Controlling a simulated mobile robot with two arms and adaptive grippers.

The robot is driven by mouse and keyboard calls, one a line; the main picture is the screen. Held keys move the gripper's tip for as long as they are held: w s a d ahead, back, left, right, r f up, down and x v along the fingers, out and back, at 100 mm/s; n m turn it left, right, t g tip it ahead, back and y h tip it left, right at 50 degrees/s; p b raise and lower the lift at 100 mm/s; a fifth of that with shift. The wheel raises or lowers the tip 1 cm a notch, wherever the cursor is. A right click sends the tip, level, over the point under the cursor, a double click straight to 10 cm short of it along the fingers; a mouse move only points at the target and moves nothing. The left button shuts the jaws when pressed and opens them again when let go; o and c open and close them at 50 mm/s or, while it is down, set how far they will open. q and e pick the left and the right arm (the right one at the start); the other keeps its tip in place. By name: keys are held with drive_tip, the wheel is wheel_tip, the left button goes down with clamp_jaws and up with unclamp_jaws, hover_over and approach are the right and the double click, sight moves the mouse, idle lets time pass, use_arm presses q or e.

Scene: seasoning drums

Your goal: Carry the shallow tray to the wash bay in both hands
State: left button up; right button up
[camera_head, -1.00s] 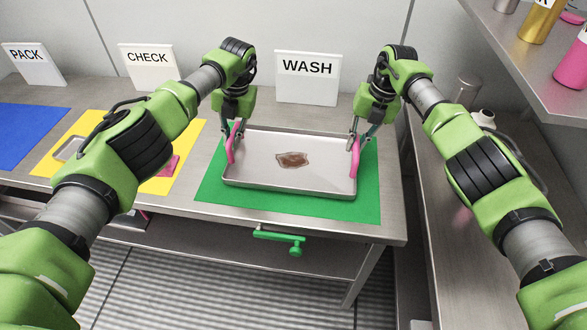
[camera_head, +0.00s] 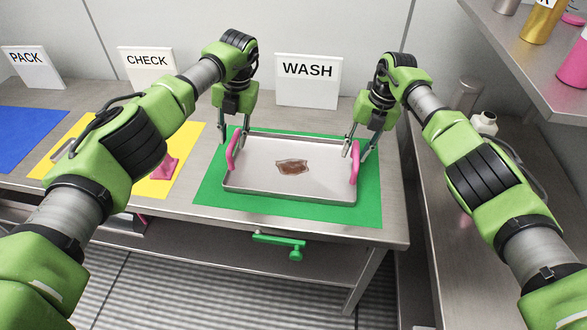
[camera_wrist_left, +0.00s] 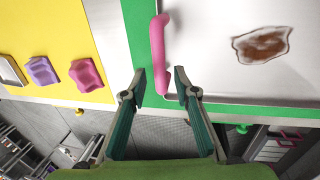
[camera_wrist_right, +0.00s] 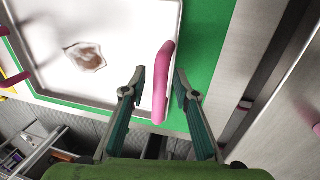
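The shallow tray (camera_head: 265,192) is silver with a brown stain (camera_head: 292,167) in it and a pink handle at each end. It rests flat on the green mat (camera_head: 340,214) in front of the WASH sign (camera_head: 307,80). My right gripper (camera_head: 357,152) is open at the right handle (camera_head: 354,166). In the right wrist view that handle (camera_wrist_right: 163,85) shows between the spread fingers (camera_wrist_right: 161,76).
A yellow mat (camera_head: 160,187) by the CHECK sign (camera_head: 148,68) holds small pink and purple items. A blue mat (camera_head: 25,135) lies at the far left by the PACK sign (camera_head: 33,68). A shelf with bottles (camera_head: 540,22) overhangs on the right.

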drive_tip(key=shift+r, duration=0.1)
use_arm(q)
wheel_tip(320, 180, up, 8)
drive_tip(key=d, duration=0.1)
drive_tip(key=shift+s+d+r, duration=0.15)
drive_tip(key=shift+d+r, duration=0.1)
drive_tip(key=shift+d, duration=0.1)
use_arm(e)
wheel_tip(320, 180, up, 12)
drive_tip(key=d, duration=0.2)
drive_tip(key=shift+d, duration=0.2)
drive_tip(key=shift+s+f, duration=0.15)
drive_tip(key=shift+f, duration=0.1)
